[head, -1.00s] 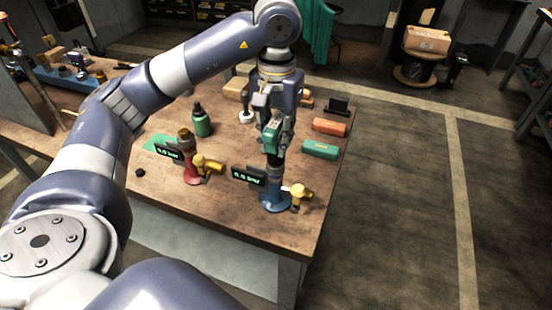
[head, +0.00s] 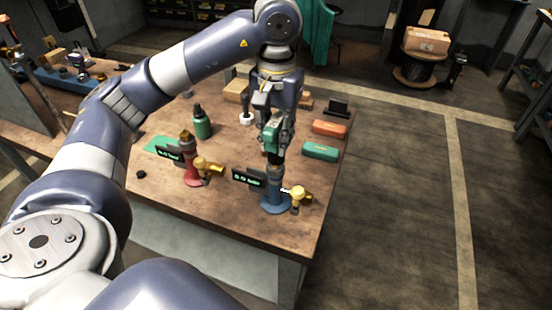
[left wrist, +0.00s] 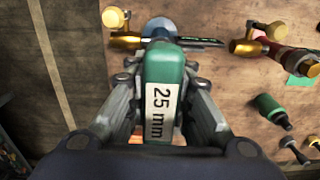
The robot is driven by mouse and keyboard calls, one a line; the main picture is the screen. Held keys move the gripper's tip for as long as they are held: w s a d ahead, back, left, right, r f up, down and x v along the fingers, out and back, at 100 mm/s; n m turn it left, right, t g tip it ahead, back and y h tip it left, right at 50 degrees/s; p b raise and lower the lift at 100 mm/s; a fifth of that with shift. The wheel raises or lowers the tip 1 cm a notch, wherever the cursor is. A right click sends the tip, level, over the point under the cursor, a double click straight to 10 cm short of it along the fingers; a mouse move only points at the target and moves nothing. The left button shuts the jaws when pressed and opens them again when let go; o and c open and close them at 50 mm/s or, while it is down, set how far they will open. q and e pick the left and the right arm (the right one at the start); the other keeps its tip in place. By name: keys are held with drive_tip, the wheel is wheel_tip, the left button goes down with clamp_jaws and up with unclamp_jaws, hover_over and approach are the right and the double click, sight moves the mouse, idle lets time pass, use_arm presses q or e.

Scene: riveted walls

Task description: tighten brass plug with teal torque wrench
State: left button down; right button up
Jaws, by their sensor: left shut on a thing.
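My left gripper (head: 272,118) is shut on the teal torque wrench (head: 274,137), which is upright above the blue stand (head: 275,203). In the left wrist view, the wrench (left wrist: 165,92) shows a "25 mm" label between the fingers of the gripper (left wrist: 163,110). The wrench's lower end meets the top of the blue stand; any plug there is hidden, and I cannot tell how it is seated. A brass side valve (head: 299,194) sticks out of this stand. A red stand (head: 192,174) to the left has a brass plug (head: 187,137) on top. My right gripper is not in view.
Small dark displays stand by the blue stand (head: 249,179) and the red stand (head: 170,154). A green bottle (head: 202,124), a teal case (head: 320,151) and an orange case (head: 329,128) are nearby on the wooden table (head: 225,215). Its front part is clear.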

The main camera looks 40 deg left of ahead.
sight(277, 119)
use_arm(q)
drive_tip(key=shift+r+p, duration=0.8)
drive_tip(key=shift+r, duration=0.2)
wheel_tip(277, 119, up, 4)
drive_tip(key=p, duration=0.3)
drive_tip(key=shift+r, duration=0.1)
drive_tip(key=n, duration=0.4)
drive_tip(key=shift+n, duration=1)
drive_tip(key=shift+n+p, duration=0.3)
drive_tip(key=shift+n, duration=1.4)
